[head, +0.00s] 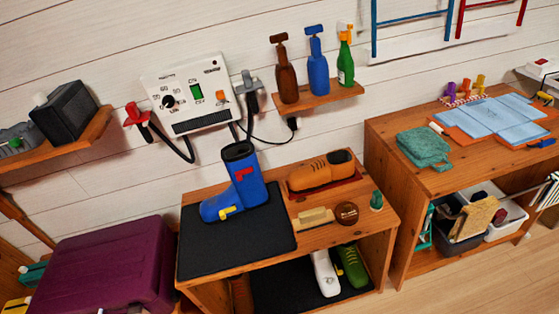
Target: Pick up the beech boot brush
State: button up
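A pale wooden brush (314,217) lies on the top of the low wooden bench (368,227) in the head view. It looks like the beech boot brush, with a light block and a narrower part to its right; its bristles are hard to make out. It lies just right of a black mat (212,255) and in front of a brown shoe (322,172). A round brown tin (347,213) is close to its right. My gripper is not in the picture.
A blue boot (243,190) stands on the mat. A small green bottle (376,200) stands near the bench's right edge. A white and a green shoe (352,265) are on the shelf below. A purple case (105,265) is at left, and a taller table (480,165) at right.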

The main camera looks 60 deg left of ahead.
aim_at(319, 218)
jog(key=u, duration=0.5)
jog(key=i, duration=1.2)
jog(key=u, duration=0.45)
